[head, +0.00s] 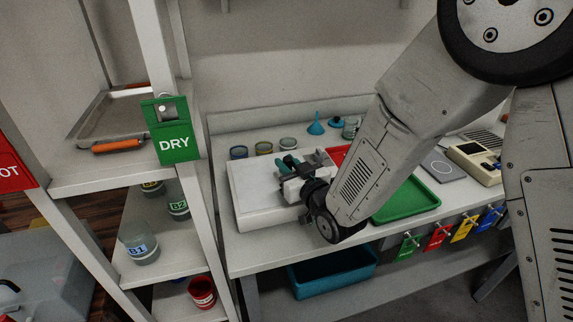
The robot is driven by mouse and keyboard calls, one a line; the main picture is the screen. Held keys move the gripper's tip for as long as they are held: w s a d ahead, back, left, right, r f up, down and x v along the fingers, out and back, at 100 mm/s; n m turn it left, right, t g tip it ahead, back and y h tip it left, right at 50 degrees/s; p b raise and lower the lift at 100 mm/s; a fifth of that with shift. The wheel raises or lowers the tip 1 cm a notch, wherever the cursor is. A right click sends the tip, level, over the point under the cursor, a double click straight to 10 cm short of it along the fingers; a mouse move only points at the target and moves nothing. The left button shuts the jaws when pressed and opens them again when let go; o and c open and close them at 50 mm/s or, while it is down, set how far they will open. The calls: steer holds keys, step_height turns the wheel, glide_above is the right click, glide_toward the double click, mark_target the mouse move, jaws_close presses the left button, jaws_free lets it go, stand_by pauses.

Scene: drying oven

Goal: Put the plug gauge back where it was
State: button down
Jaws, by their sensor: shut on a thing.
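My gripper (287,170) is at the middle of the bench, over the white slab (240,209). It is shut on the plug gauge, which is small and mostly hidden by the jaws and wrist. Teal parts show at the jaws, but I cannot tell whether they belong to the gauge or to the fingers. I cannot tell whether the gauge touches the slab.
Several small jars (264,148) and a blue funnel (315,124) stand behind the slab. A green tray (415,197) and a scale (474,160) are to the right. Shelves with a DRY sign (174,143) stand left. A blue bin (333,272) is below.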

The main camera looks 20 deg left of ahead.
steer(key=shift+f, duration=0.25)
steer(key=c, duration=1.3)
jaws_free()
